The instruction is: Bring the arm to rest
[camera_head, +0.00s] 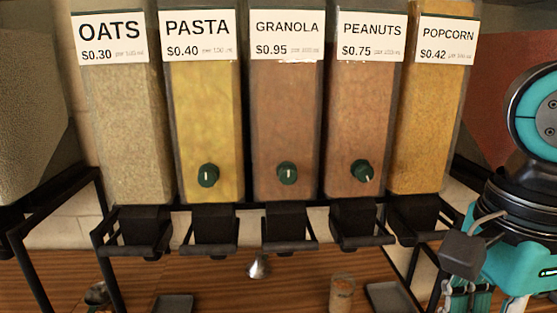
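My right arm comes in at the right edge, with a teal and black joint above and a black wrist below it. The teal body of my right gripper (500,275) shows at the lower right, beside the popcorn dispenser. Its fingertips are cut off by the bottom edge, so I cannot tell whether it is open or holds anything. My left arm and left gripper are not in view.
Dispensers of oats (125,130), pasta (208,120), granola (287,120), peanuts (362,115) and popcorn (430,130) stand in a row. Below, a glass (342,293), a metal scoop-like item (259,266) and dark trays (175,303) sit on the wooden counter (225,285).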

